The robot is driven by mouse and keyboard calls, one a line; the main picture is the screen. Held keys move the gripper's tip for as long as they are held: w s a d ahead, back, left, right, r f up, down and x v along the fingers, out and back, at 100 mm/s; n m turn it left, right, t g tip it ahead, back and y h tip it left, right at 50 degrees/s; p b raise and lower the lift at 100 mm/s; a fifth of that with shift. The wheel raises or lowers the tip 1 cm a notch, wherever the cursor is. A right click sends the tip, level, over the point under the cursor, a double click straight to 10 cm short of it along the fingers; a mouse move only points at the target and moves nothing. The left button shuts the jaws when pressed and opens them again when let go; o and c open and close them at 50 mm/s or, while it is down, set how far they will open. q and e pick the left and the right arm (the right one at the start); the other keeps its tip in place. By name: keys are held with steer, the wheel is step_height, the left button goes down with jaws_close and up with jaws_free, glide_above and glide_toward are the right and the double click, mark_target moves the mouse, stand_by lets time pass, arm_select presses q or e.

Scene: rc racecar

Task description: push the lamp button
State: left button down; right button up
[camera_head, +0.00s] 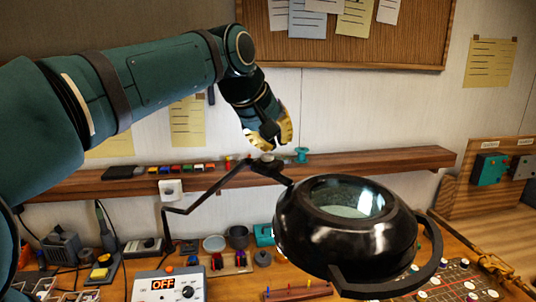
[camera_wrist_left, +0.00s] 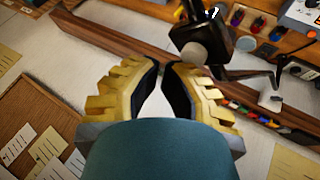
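The lamp has a glossy black round magnifier head (camera_head: 345,235) in front and a thin bent black arm (camera_head: 213,190). A pale round button (camera_head: 267,157) sits on the joint of that arm; I take it to be the lamp button. It also shows in the left wrist view as a grey knob (camera_wrist_left: 195,54). My left gripper (camera_head: 268,147) has yellow fingers and is just above the button, seemingly apart from it. In the left wrist view its fingertips (camera_wrist_left: 161,64) nearly meet, with nothing between them. My right gripper is not in view.
A wooden shelf (camera_head: 400,161) runs along the wall behind the lamp, with small coloured items and a teal spool (camera_head: 301,155). The workbench below is crowded, including a box with an OFF display (camera_head: 168,285). A corkboard (camera_head: 420,40) hangs above.

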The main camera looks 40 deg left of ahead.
mark_target(275, 159)
arm_select(q)
steer(key=shift+f, duration=0.4)
steer(key=shift+r, duration=0.15)
stand_by(0.4)
steer(key=shift+r+p, duration=0.65)
steer(key=shift+r, duration=0.15)
step_height(275, 159, up, 4)
steer(key=p, duration=0.4)
steer(key=shift+r, duration=1)
